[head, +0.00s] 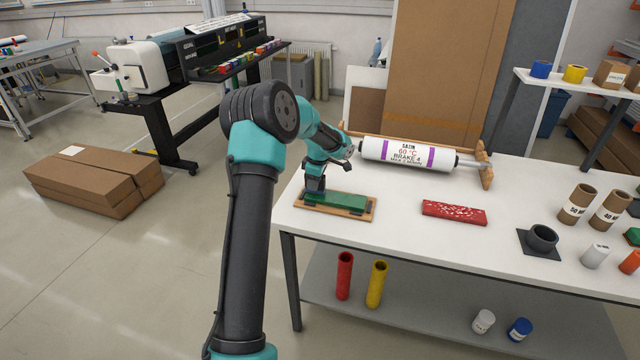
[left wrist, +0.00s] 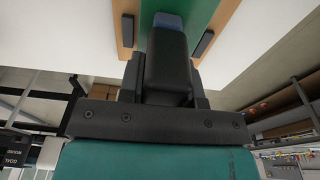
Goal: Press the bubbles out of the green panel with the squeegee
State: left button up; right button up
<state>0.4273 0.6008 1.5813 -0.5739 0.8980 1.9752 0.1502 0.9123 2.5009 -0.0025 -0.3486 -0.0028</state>
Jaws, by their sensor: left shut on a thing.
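The green panel (head: 350,200) lies flat on a wooden board (head: 368,216) near the left end of the white table. It also shows in the left wrist view (left wrist: 206,12), with dark bars on the board at both sides. My left gripper (head: 315,186) is over the left end of the panel, pointing down. It is shut on the squeegee, whose black body (left wrist: 167,62) and bluish edge (left wrist: 167,20) show in the left wrist view. The edge is over the panel; I cannot tell whether it touches. I cannot make out bubbles on the green panel. My right gripper is out of view.
A red panel (head: 455,212) with white specks lies to the right. A large white roller (head: 408,154) stands behind on wooden supports. A black holder (head: 541,239) and cardboard tubes (head: 577,203) stand farther right. The table between the two panels is clear.

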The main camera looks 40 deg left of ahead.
pick_arm(q)
jog(key=shift+s+a, duration=0.4)
jog(key=shift+a, duration=0.35)
jog(key=shift+s+a+r, duration=0.1)
jog(key=shift+a+r, duration=0.05)
jog(key=shift+r, duration=3.9)
